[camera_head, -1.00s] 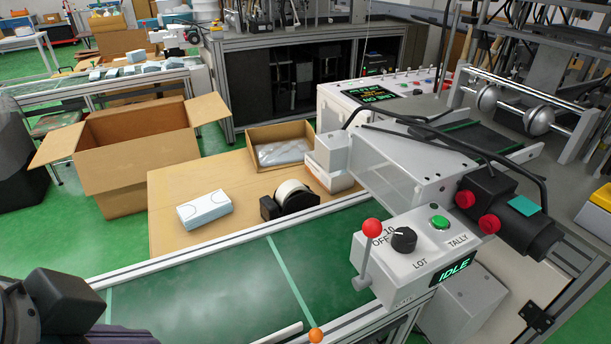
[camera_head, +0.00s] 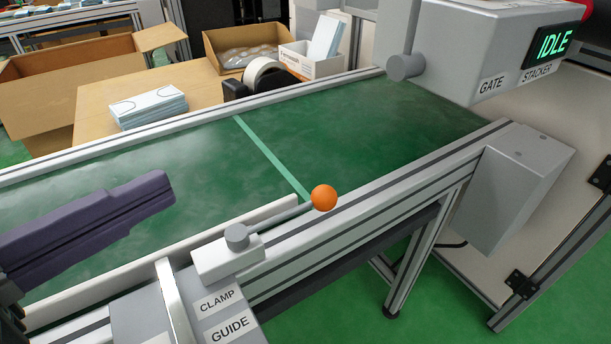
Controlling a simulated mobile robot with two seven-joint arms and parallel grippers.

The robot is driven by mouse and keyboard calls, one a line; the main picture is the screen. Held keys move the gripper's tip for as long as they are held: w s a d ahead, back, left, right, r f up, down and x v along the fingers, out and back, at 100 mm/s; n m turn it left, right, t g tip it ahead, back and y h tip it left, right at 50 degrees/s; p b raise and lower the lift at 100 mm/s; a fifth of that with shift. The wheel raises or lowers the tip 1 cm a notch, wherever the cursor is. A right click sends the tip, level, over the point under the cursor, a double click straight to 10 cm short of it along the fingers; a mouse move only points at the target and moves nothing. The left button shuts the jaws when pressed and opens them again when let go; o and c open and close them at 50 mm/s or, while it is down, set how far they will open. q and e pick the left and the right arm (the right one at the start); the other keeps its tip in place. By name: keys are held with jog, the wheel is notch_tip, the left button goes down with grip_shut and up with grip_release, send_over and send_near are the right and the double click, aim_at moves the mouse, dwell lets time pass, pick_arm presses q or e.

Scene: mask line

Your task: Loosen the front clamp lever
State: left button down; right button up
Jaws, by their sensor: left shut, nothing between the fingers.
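The front clamp lever is a thin grey rod (camera_head: 280,220) with an orange ball (camera_head: 324,197) at its end. The rod runs from a grey round pivot (camera_head: 237,237) on a white clamp block (camera_head: 229,260), and the ball points to the right along the conveyor's front rail. Labels reading CLAMP (camera_head: 218,300) and GUIDE (camera_head: 229,330) sit below the block. My left gripper (camera_head: 168,190), with dark purple fingers, comes in from the left over the belt. It is shut and empty, left of the lever and apart from it. My right gripper is not in view.
The green conveyor belt (camera_head: 370,140) is bare, with a pale guide rail (camera_head: 130,275) along its front side. A grey box labelled GATE STACKER (camera_head: 470,50), its display reading IDLE, overhangs at upper right. Behind the belt are a mask stack (camera_head: 148,108) and an open carton (camera_head: 70,90).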

aim_at(283, 214)
pick_arm(q)
jog(key=s+f+m+g, duration=0.1)
jog(key=f, duration=0.1)
jog(key=s+d+f+m+g+h+b, duration=0.1)
jog(key=f, duration=0.1)
jog(key=s+d+f+m+g+h+b, duration=0.1)
jog(key=f+m, duration=0.1)
jog(key=shift+s+d+f, duration=0.2)
jog(key=shift+s+f, duration=0.05)
jog(key=shift+d+g+h, duration=0.2)
jog(key=shift+g+h, duration=0.1)
jog(key=shift+g, duration=0.1)
jog(key=w+d+f+b, duration=0.1)
jog(key=w+d, duration=0.6)
jog(key=w, duration=0.3)
jog(key=shift+d+f, duration=0.4)
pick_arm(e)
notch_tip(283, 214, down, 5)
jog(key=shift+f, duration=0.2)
